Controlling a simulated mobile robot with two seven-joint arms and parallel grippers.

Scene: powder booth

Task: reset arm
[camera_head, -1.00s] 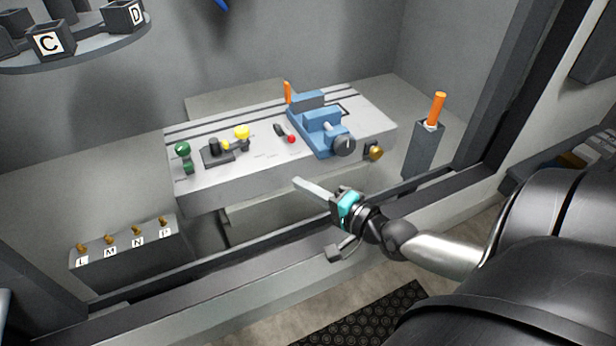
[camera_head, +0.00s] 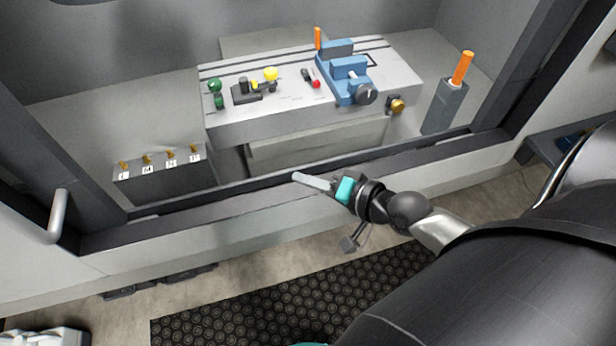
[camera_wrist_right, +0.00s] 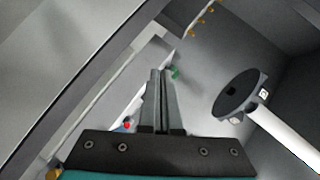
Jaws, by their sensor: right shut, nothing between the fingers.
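My right gripper (camera_head: 300,178) is in the head view, in front of the booth's lower sill, with its long grey fingers pointing left. The fingers are together and hold nothing. In the right wrist view the closed fingers (camera_wrist_right: 160,84) point up the picture, with the grey workbench to their left and behind them. The right arm comes in from the lower right of the head view. My left gripper is not in either view.
Inside the booth, a grey bench (camera_head: 240,128) carries a blue vise (camera_head: 349,72) and several coloured knobs. A labelled box (camera_head: 165,180) stands left, a post with an orange handle (camera_head: 461,68) right. The dark sill (camera_head: 240,198) runs below; a black mat (camera_head: 260,300) lies on the floor.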

